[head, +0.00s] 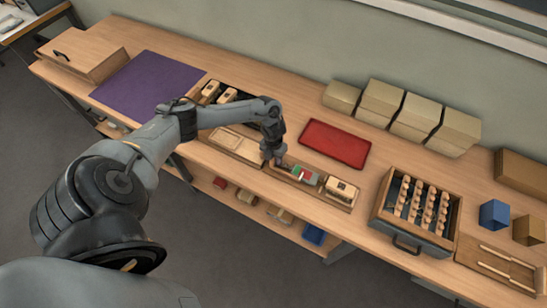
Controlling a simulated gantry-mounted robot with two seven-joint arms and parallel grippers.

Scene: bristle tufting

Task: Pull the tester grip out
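My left gripper (281,162) points down at the left end of a long wooden fixture (322,196) near the front of the bench. This fixture appears to be the tester. It carries a small red and green part (305,175) in its middle and a wooden brush block (342,189) at its right end. The tester grip cannot be made out; my gripper covers the fixture's left end. The fingers are too small and dark to tell whether they are open or shut, or touching anything. My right gripper is not in view.
A red tray (335,143) lies just behind the fixture. A drawer-like box (409,238) with rows of wooden pieces stands to the right. A shallow wooden tray (236,146) is to the left, beyond it a purple mat (148,84). Cartons (410,117) line the back.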

